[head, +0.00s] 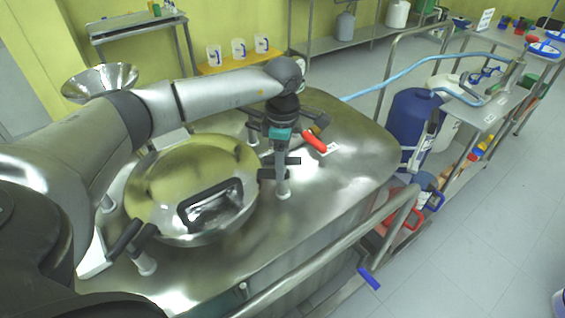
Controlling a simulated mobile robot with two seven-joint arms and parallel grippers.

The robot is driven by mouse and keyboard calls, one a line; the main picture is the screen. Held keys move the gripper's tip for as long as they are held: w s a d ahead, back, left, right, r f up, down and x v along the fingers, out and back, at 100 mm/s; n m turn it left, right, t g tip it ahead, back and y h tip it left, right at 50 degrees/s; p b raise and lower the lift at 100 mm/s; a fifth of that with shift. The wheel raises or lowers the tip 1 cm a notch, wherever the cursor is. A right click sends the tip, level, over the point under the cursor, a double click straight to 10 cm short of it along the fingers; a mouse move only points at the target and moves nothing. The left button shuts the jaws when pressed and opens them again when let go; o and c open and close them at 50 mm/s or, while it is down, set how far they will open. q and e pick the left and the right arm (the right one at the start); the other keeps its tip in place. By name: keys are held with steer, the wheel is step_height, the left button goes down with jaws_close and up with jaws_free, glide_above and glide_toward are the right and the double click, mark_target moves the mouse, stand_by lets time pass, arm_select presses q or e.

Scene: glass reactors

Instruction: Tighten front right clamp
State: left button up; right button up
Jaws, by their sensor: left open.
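The round metal lid (180,165) of the reactor lies on the steel top, with a black handle (210,203) on it. The front right clamp (283,187) stands at the lid's right edge as a pale post with dark parts above it. My left gripper (280,158) is open and points down directly over this clamp. Its dark fingers overlap the clamp's dark parts, so I cannot tell whether they touch. Another clamp (146,264) with a black handle stands at the lid's front left. My right gripper is not in view.
A red handle (314,140) sits just right of my left gripper. A steel rail (335,245) runs along the reactor's front right. A blue drum (412,122) stands beyond the reactor's right end. The steel top (350,165) is bare to the right of the clamp.

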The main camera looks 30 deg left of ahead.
arm_select(q)
step_height(320, 180, up, 15)
steer(key=p, duration=0.1)
steer(key=shift+f, duration=0.1)
stand_by(0.6)
